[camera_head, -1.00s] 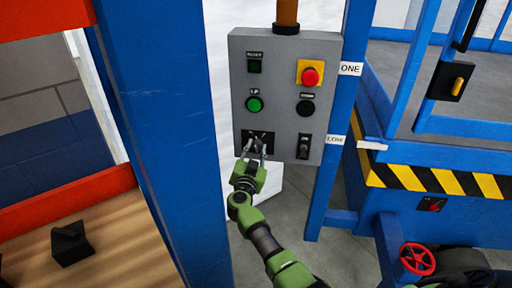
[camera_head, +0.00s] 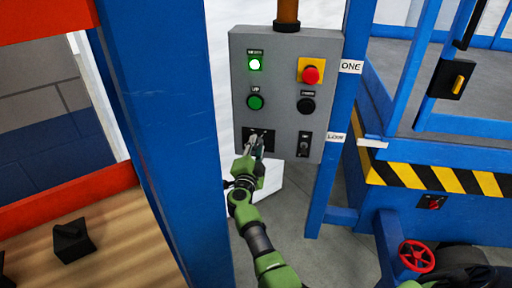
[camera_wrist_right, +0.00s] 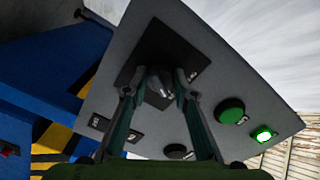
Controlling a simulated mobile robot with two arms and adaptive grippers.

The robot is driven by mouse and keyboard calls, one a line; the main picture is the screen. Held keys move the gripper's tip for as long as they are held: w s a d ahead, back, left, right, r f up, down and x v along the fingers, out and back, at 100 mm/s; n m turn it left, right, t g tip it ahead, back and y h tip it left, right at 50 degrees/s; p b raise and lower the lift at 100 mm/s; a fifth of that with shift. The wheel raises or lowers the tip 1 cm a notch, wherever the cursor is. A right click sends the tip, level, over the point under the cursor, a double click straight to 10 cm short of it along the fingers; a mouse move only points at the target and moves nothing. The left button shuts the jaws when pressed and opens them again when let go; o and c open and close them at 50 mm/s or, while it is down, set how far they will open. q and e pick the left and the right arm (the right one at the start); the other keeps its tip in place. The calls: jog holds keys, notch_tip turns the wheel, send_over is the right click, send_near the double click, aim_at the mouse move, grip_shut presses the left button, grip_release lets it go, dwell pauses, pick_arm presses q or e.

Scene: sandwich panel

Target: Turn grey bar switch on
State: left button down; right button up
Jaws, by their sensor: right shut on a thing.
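The grey control panel (camera_head: 285,72) hangs between two blue posts. The grey bar switch (camera_wrist_right: 158,90) sits on a square black plate (camera_head: 250,133) at the panel's lower left. My right gripper (camera_head: 256,143) reaches up to it from below, and its fingers partly hide the switch in the head view. In the right wrist view the two fingers of the right gripper (camera_wrist_right: 160,80) stand on either side of the switch, and the gripper is shut on it. The small lamp (camera_head: 255,64) at the panel's upper left glows bright green-white. My left gripper is not in view.
A green button (camera_head: 255,102), a red mushroom button (camera_head: 311,75), a black button (camera_head: 306,105) and a small black switch (camera_head: 304,145) surround the grip area. A thick blue post (camera_head: 155,120) stands close on the left.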

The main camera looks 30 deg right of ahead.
jog(key=shift+f, duration=0.1)
dwell(0.4)
jog(key=o, duration=1.1)
